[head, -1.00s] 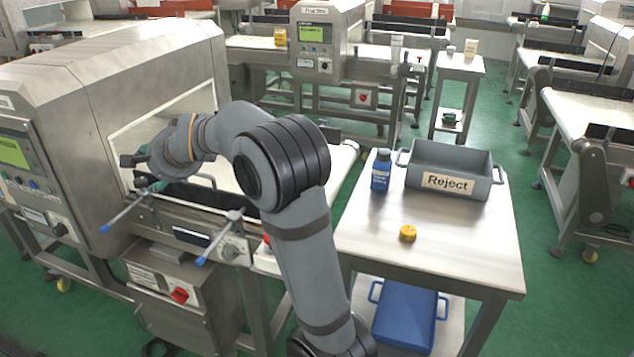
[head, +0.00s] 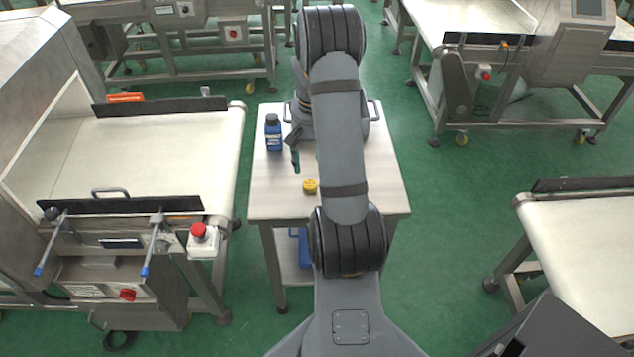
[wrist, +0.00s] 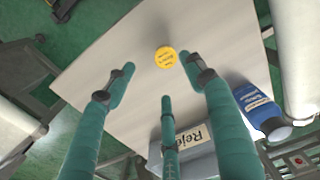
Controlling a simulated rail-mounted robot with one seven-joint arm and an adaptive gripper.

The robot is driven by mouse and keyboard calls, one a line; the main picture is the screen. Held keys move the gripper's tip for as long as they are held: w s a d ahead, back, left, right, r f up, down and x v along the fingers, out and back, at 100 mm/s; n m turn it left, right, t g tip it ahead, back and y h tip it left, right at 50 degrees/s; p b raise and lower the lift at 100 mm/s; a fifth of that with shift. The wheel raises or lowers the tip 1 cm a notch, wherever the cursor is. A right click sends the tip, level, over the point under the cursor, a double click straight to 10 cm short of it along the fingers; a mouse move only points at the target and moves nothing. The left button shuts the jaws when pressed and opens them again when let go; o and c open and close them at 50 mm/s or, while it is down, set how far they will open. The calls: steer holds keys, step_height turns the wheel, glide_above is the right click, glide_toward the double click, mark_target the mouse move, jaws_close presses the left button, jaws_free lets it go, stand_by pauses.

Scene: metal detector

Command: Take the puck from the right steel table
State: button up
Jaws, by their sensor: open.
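The puck is a small yellow disc (head: 310,186) lying on the steel table (head: 268,203), near its front half in the head view. In the wrist view the puck (wrist: 166,57) lies flat on the bare tabletop (wrist: 110,65), with printed text on top. My gripper (wrist: 160,74) has teal fingers, spread open and empty, pointing toward the puck. The puck shows just beyond the fingertips, not between them. In the head view my gripper (head: 296,161) hangs over the table, a little behind and left of the puck, partly hidden by my arm.
A blue bottle (head: 273,134) stands left of my gripper; it also shows in the wrist view (wrist: 258,108). The grey Reject bin (wrist: 196,150) is at the table's back, mostly behind my arm in the head view. A conveyor (head: 160,150) stands left. The tabletop around the puck is clear.

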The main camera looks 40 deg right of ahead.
mark_target(310, 186)
steer(key=f, duration=0.5)
steer(key=w+f, duration=0.1)
steer(key=f, duration=0.1)
steer(key=shift+a+f+p, duration=0.25)
steer(key=shift+p, duration=0.15)
steer(key=shift+c, duration=0.2)
steer(key=c, duration=1)
